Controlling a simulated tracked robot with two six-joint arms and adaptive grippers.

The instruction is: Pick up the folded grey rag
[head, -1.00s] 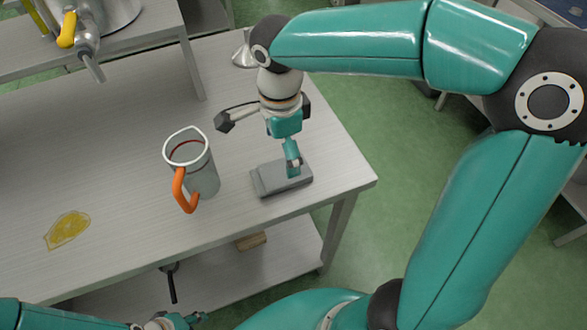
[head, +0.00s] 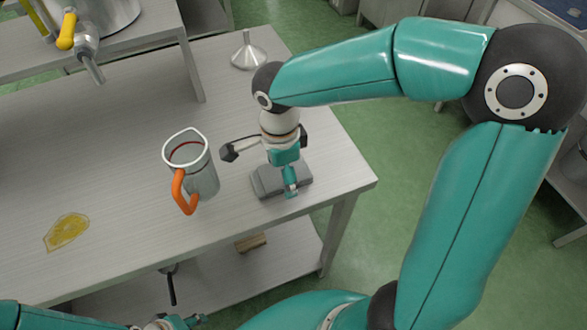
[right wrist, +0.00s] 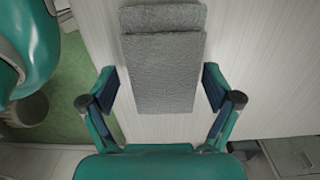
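The folded grey rag (head: 262,182) lies flat near the right front edge of the metal table. In the right wrist view the rag (right wrist: 163,70) shows as a textured grey rectangle with a fold band across its far end. My right gripper (head: 289,186) points down over the rag and hides part of it in the head view. In the right wrist view its fingers (right wrist: 162,90) are spread, one on each side of the rag's near part, with nothing gripped. My left gripper (head: 172,312) shows only in part at the bottom edge, and its opening is unclear.
A metal jug (head: 203,183) with an orange handle stands left of the rag. A small funnel (head: 248,55) stands behind. A yellow patch (head: 67,231) lies at the left. A wooden block (head: 251,242) is on the lower shelf. The table (head: 110,160) has bare room between these.

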